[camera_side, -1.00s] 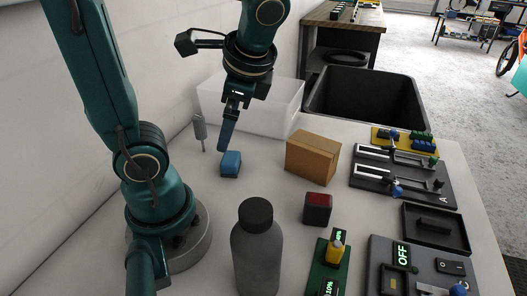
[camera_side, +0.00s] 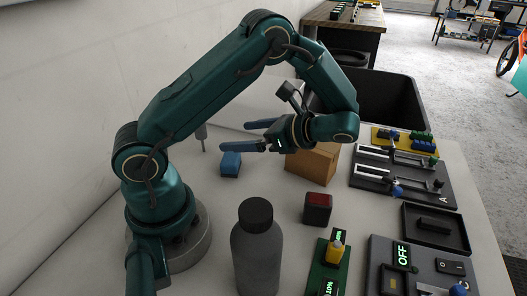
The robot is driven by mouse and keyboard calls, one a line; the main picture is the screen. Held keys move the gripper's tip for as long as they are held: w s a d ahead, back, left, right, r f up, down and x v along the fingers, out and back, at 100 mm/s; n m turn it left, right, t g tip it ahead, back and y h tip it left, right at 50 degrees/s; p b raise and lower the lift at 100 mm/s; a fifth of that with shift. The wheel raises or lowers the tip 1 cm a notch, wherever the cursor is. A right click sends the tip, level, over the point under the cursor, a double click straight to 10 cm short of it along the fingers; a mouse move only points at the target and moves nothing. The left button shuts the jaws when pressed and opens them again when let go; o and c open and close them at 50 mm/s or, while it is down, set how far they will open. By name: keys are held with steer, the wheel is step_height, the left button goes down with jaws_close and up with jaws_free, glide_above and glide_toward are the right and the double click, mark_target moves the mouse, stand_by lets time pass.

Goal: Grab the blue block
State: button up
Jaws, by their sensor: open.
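The blue block (camera_side: 230,165) sits on the white table, left of the cardboard box. My gripper (camera_side: 240,135) is open, with its two blue fingers spread and pointing left. The lower finger appears just above the block in the picture, and I cannot tell whether it touches it. The upper finger is farther back. Nothing is between the fingers.
A cardboard box (camera_side: 312,164) stands behind my wrist, partly hidden. A red-topped dark block (camera_side: 317,209), a grey bottle (camera_side: 257,250) and a green slider panel (camera_side: 328,270) stand nearer. A black bin (camera_side: 385,95) is at the back. Control panels (camera_side: 420,185) line the right.

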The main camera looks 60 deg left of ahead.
mark_target(233, 158)
steer(key=f, duration=0.6)
steer(key=shift+s+a+f, duration=0.2)
steer(key=shift+a, duration=0.1)
steer(key=shift+x, duration=3.35)
steer(key=c, duration=1.1)
